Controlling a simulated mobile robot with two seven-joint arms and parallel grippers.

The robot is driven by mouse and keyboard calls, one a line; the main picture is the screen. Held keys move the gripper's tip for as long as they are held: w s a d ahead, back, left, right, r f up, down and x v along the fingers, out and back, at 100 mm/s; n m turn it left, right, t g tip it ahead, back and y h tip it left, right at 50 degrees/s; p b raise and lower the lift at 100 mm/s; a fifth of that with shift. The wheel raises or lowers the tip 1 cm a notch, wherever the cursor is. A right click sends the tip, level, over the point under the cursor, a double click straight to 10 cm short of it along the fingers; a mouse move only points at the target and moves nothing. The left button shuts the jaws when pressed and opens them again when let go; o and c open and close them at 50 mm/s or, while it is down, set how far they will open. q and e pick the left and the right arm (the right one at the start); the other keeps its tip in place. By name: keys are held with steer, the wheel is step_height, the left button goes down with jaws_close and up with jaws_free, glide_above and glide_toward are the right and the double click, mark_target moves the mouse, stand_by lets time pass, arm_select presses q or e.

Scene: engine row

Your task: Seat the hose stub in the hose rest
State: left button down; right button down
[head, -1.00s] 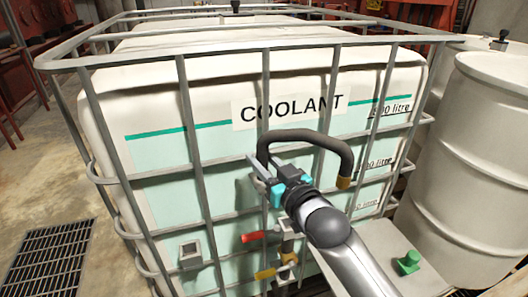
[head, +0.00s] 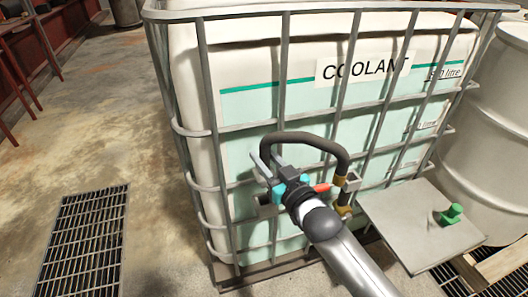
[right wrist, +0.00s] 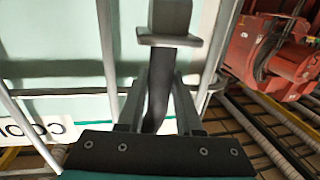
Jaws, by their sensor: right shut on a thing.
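The hose stub (head: 310,138) is a thick black hose bent in an arch in front of the caged coolant tank. My right gripper (head: 264,160) is shut on its left leg; the hose (right wrist: 156,95) also shows between the fingers in the right wrist view. A small grey bracket (head: 265,208) on the cage, which looks like the hose rest, is just below the gripper, partly hidden. In the right wrist view a grey flanged block (right wrist: 170,38), likely this rest, is just beyond the fingertips. Whether hose and block touch, I cannot tell. My left gripper is out of view.
The coolant tank's cage bars (head: 283,80) stand close behind the gripper. A red valve handle (head: 322,187) is near the hose's right leg. A grey slab with a green cap (head: 452,214) and a pale drum (head: 490,125) stand right. A floor grate (head: 85,240) lies left.

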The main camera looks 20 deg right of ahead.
mark_target(265, 183)
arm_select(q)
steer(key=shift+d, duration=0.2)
arm_select(e)
steer(key=shift+d+r, duration=0.1)
steer(key=shift+r, duration=0.05)
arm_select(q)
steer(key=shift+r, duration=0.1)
